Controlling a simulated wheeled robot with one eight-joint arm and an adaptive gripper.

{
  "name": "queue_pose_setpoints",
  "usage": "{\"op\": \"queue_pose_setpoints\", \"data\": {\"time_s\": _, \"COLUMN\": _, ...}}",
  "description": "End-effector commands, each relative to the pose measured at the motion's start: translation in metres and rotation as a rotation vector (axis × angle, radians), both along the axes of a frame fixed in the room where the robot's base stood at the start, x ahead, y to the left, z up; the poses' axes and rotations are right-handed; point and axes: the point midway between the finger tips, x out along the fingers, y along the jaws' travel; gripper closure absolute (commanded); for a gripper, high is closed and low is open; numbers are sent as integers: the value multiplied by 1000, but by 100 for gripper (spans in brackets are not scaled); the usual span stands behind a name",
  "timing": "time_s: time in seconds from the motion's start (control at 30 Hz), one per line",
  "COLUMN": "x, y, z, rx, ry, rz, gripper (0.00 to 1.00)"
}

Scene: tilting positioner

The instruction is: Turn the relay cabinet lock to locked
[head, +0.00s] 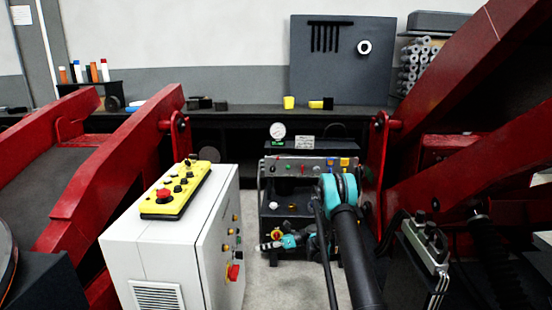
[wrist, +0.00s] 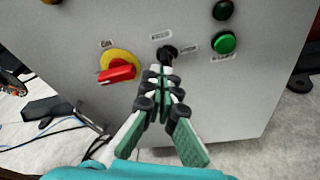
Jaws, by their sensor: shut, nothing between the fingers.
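The light grey cabinet (head: 150,245) stands left of centre in the head view, with controls on its right-hand face. That face (wrist: 90,30) fills most of the wrist view. A small black round lock or knob (wrist: 167,52) sits on it between small labels too blurred to read. Which way it is turned is hard to tell, as my fingertips partly cover it. My gripper (wrist: 162,75) is shut and empty, its tips just below and in front of the black lock; contact cannot be told. In the head view my gripper (head: 264,246) points left toward the cabinet.
A red handle on a yellow disc (wrist: 119,68) is left of the lock. A green button (wrist: 224,43) is to the right. A yellow control box (head: 178,190) lies on the cabinet top. Red lift arms (head: 110,175) stand at left and right. Cables (wrist: 45,140) lie on the floor.

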Motion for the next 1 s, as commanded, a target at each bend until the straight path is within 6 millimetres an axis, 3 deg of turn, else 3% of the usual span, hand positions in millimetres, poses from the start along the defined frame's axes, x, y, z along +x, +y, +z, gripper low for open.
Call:
{"op": "queue_pose_setpoints", "data": {"time_s": 0.5, "x": 1, "y": 57, "z": 0, "rx": 0, "ry": -1, "rz": 3, "gripper": 100}}
{"op": "queue_pose_setpoints", "data": {"time_s": 1.0, "x": 2, "y": 65, "z": 0, "rx": 1, "ry": -2, "rz": 1, "gripper": 100}}
